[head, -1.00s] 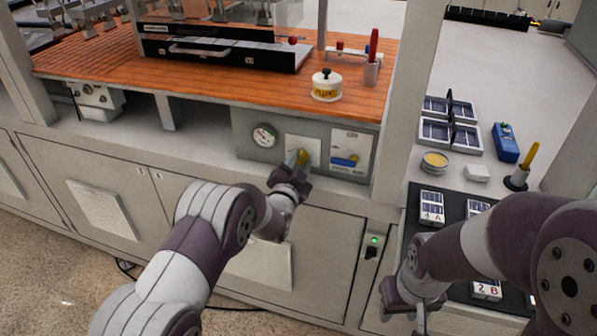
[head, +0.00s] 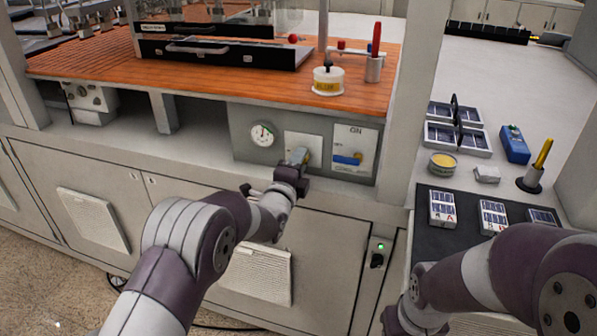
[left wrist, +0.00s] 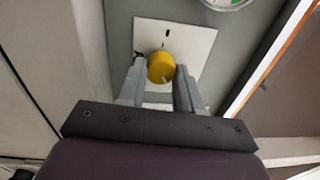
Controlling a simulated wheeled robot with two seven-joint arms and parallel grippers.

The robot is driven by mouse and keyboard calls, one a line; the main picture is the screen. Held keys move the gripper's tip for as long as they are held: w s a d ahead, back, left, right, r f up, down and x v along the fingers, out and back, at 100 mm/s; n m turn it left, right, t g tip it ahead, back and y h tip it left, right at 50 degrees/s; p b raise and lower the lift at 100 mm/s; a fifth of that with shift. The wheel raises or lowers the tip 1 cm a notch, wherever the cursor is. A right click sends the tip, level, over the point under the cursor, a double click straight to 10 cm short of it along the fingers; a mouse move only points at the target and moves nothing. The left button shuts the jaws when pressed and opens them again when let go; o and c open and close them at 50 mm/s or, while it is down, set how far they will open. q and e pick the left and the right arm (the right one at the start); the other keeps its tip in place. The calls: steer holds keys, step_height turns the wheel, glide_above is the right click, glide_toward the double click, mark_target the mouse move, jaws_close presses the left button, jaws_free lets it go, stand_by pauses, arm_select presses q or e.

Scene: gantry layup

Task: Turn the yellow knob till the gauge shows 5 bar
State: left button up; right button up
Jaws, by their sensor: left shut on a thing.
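The yellow knob (left wrist: 161,68) is on a white plate (left wrist: 196,42) on the grey panel, in the left wrist view. My left gripper (left wrist: 160,82) is shut on it, one finger on each side. In the head view my left gripper (head: 299,157) hides most of the knob. The round gauge (head: 262,134) sits left of the plate; its needle is too small to read exactly, but it looks near upright. Only the gauge's edge shows in the left wrist view (left wrist: 228,2). My right gripper (head: 415,322) is at the bottom edge, its fingers cut off.
A white tub (head: 328,82) stands on the orange worktop (head: 215,86) above. A dark mat (head: 462,235) with several small panels lies at right. A cabinet switch (head: 378,256) shows a green light.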

arm_select(q)
steer(key=shift+f+m+b, duration=0.15)
steer(key=shift+m+b, duration=1.1)
steer(key=shift+m, duration=0.65)
steer(key=o, duration=1)
steer(key=shift+o, duration=0.2)
steer(key=v, duration=1.2)
steer(key=shift+s+a+b, duration=0.15)
steer(key=shift+s+b, duration=0.2)
steer(key=shift+b, duration=0.05)
